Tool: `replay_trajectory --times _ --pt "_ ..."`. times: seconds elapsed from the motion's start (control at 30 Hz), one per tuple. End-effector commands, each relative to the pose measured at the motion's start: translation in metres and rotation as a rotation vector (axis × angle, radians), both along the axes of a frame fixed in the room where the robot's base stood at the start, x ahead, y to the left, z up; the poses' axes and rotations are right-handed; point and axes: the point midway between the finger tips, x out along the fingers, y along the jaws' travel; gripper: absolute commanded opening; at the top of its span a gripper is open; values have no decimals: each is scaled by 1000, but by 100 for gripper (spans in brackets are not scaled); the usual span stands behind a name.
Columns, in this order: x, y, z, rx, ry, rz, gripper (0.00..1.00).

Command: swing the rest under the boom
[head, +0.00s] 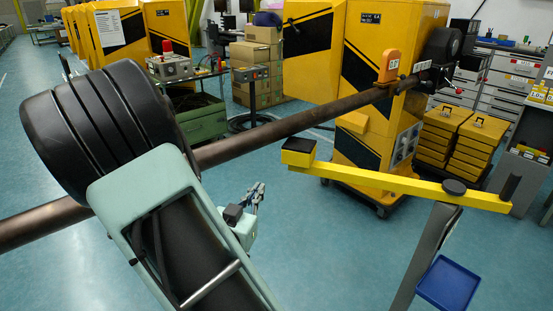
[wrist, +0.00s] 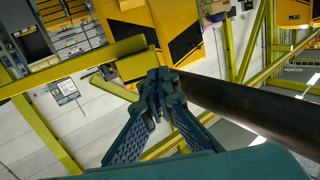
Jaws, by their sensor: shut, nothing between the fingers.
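The boom (head: 300,122) is a long brown pipe running from the lower left to the yellow gate cabinet (head: 365,150); it also shows at the right of the wrist view (wrist: 255,105). The rest (head: 400,184) is a yellow bar with a black-topped block at its left end and an upright black handle (head: 510,187) at its right end. It turns on a grey post (head: 428,250). Its left end shows below the boom in the picture. My gripper (head: 259,190) is shut and empty, left of that end and apart from it. Its fingertips meet in the wrist view (wrist: 160,82).
A blue tray (head: 448,284) sits on the post's lower right. Yellow stacked cases (head: 465,140) and grey drawers (head: 510,78) stand at the right. A green bench (head: 200,118) and cardboard boxes (head: 255,68) stand behind the boom. The floor below my gripper and the rest is clear.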

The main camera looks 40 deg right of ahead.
Motion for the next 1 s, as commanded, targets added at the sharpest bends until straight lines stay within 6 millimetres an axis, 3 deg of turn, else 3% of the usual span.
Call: replay_trajectory --times 0.13,0.27,0.8,1.0 --pt "-14 3 0 -47 1 -40 0" --pt "-13 -4 0 -55 -2 -49 0" --pt "44 -92 0 -54 -3 -48 0" --pt "56 -110 0 -53 -2 -47 0"
